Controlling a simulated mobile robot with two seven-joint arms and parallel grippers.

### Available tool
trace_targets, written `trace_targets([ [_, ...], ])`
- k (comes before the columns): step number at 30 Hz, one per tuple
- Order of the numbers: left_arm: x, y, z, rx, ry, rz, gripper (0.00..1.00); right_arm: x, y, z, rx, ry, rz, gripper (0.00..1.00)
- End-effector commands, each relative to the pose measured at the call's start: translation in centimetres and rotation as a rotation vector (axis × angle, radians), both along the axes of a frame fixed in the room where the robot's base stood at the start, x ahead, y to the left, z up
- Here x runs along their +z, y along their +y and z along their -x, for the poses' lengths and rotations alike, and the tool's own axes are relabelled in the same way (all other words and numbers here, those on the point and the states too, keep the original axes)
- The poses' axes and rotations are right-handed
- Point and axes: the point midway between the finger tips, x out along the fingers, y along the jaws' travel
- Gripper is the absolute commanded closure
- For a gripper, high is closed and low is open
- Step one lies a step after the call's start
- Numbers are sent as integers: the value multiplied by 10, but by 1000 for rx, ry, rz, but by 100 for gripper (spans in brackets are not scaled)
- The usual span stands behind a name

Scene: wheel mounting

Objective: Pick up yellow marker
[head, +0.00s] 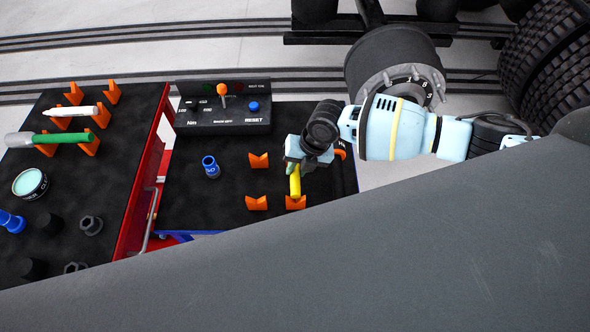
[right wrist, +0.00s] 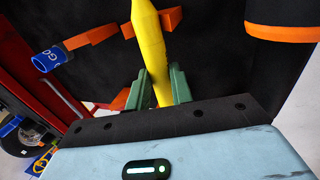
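The yellow marker (head: 295,184) lies over the right part of the dark work surface, its near end at an orange V-shaped holder (head: 296,203). My right gripper (head: 292,169) is at its far part, with one green finger showing beside it in the head view. In the right wrist view the yellow marker (right wrist: 151,45) runs between the two green fingers of my right gripper (right wrist: 159,80), one close on each side. I cannot tell whether both fingers press on it. My left gripper is not in view.
More orange holders (head: 258,160) and a blue socket (head: 211,167) stand nearby. A control box (head: 222,115) is at the back. The left table holds a white marker (head: 70,111), a green-handled tool (head: 60,138) and a round tin (head: 30,184). A large grey surface covers the lower right.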

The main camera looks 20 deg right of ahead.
Motion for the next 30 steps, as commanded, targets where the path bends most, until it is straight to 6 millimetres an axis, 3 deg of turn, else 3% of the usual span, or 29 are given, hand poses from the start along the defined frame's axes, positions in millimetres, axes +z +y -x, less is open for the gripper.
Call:
trace_targets([
  [4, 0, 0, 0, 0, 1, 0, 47, 0, -1, 0, 0, -1, 1, 100],
  [14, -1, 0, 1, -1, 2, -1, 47, 3, 0, -1, 0, -1, 0, 100],
  [23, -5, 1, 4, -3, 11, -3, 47, 39, 0, 0, 2, -3, -1, 100],
  [30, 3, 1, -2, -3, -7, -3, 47, 42, 6, 57, 4, -1, -2, 100],
])
